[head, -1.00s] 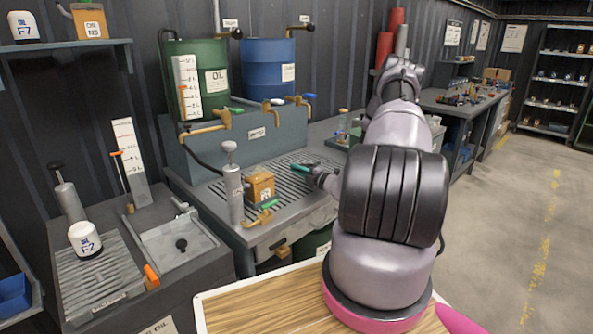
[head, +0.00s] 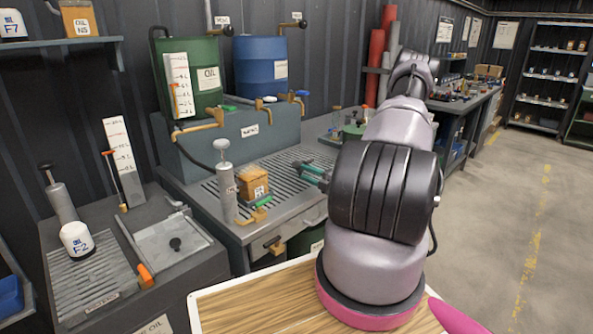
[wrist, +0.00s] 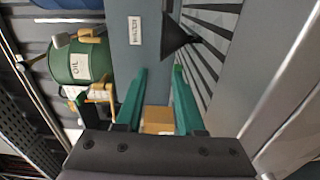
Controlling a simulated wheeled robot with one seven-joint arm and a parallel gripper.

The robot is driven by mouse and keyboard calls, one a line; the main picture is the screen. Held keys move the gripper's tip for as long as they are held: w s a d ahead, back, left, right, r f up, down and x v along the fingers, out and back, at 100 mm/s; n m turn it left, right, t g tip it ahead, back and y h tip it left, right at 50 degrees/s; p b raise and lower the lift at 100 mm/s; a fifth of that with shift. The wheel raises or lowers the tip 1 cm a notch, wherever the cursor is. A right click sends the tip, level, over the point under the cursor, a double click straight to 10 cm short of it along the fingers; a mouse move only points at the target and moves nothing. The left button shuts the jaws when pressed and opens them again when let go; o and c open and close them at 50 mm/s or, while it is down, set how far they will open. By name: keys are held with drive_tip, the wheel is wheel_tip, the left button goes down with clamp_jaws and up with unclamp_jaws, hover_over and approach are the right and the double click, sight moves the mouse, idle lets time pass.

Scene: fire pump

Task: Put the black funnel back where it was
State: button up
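The black funnel (wrist: 177,38) shows in the wrist view, dark and cone-shaped with a thin stem, just beyond the tip of the right-hand finger. It is near the grey block and the slotted bench top. It is not between the fingers, and I cannot tell whether it touches anything of mine. In the head view I cannot make it out; my arm covers much of that area. My gripper (wrist: 159,71) has two green fingers, apart with nothing between their tips. In the head view my gripper (head: 315,172) is low over the slotted bench, right of the orange oil can (head: 253,184).
A green oil drum (head: 208,75) and a blue drum (head: 262,68) stand on the grey block (head: 262,130) behind the bench. A grey pump cylinder (head: 227,190) stands left of the oil can. Brass taps (head: 203,125) stick out at the block's front. Floor at right is clear.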

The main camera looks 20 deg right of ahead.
drive_tip(key=shift+v, duration=1.55)
drive_tip(key=s+a+r+n+g+y, duration=0.3)
drive_tip(key=a+r+n+g+y, duration=0.3)
drive_tip(key=a+r+n+g, duration=0.75)
drive_tip(key=s+a+r+n+h, duration=0.1)
drive_tip(key=s+a+r+n, duration=0.35)
drive_tip(key=r+n, duration=0.3)
drive_tip(key=s+a+r+n+h, duration=0.2)
drive_tip(key=s+a+r+n, duration=0.3)
drive_tip(key=n, duration=0.4)
drive_tip(key=s+d+r+n+t+h, duration=0.1)
drive_tip(key=s+r+n+t+h, duration=0.3)
drive_tip(key=s+r+n, duration=1)
drive_tip(key=n+h, duration=0.2)
drive_tip(key=h, duration=0.1)
drive_tip(key=shift+r+h, duration=0.3)
drive_tip(key=shift+h, duration=0.1)
